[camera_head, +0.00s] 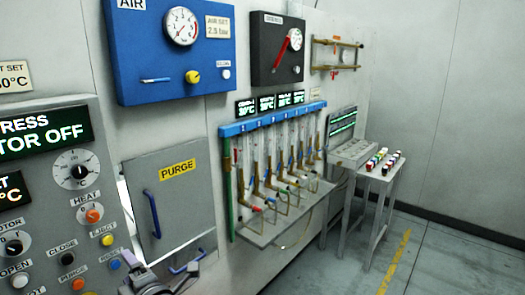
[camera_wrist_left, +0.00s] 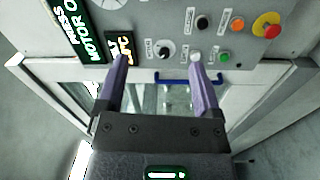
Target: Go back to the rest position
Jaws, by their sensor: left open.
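I cannot tell how far the fingertips are from the panel. My right gripper is in neither view.
The press panel (camera_head: 45,190) stands at the left, next to the PURGE door (camera_head: 168,185) with its blue handle (camera_head: 152,213). A blue air box (camera_head: 130,50) hangs above. A tube rack (camera_head: 270,122) with a shelf (camera_head: 285,228) and a small table (camera_head: 378,172) stand right. The floor (camera_head: 450,260) at right is clear.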

